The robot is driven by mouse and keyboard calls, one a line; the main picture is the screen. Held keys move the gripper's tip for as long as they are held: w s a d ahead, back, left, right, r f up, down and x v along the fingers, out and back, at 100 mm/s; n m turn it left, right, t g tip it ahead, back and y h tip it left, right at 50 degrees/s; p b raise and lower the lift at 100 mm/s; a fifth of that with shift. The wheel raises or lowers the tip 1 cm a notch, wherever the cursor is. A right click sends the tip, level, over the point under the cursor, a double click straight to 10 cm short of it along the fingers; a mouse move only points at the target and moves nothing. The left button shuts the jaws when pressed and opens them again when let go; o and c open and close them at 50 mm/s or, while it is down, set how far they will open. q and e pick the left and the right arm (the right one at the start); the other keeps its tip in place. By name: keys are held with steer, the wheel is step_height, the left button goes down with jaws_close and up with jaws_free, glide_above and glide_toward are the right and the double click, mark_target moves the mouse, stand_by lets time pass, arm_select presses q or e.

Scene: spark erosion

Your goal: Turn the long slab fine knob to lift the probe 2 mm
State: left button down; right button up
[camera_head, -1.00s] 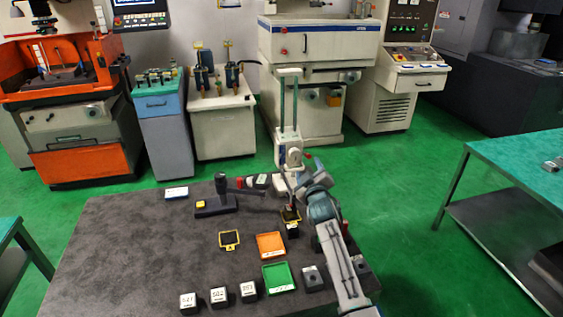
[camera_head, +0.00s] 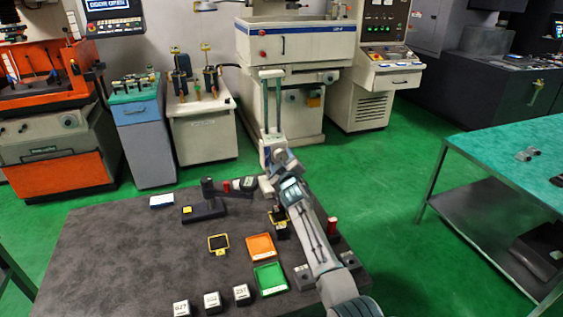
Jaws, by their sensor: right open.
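My right arm reaches in from the lower right across the table. The jaws are small and partly hidden by the wrist. A dark, pale-faced part (camera_head: 244,184) lies between post and gripper. I cannot tell which part is the fine knob or the probe. My left gripper is out of view.
An orange tray (camera_head: 261,246), a green tray (camera_head: 270,279) and a yellow-rimmed dark square (camera_head: 218,244) lie on the grey table (camera_head: 110,250). Several labelled blocks (camera_head: 212,300) stand in front. A red cylinder (camera_head: 332,226) is right of my arm. The table's left part is clear.

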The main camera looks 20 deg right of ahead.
steer(key=shift+w+d, duration=0.1)
steer(key=shift+d, duration=0.05)
steer(key=shift+c, duration=0.5)
steer(key=c, duration=0.9)
steer(key=shift+r+m+b, duration=0.1)
steer(key=shift+m+b, duration=0.3)
steer(key=shift+m, duration=1.2)
steer(key=o, duration=1)
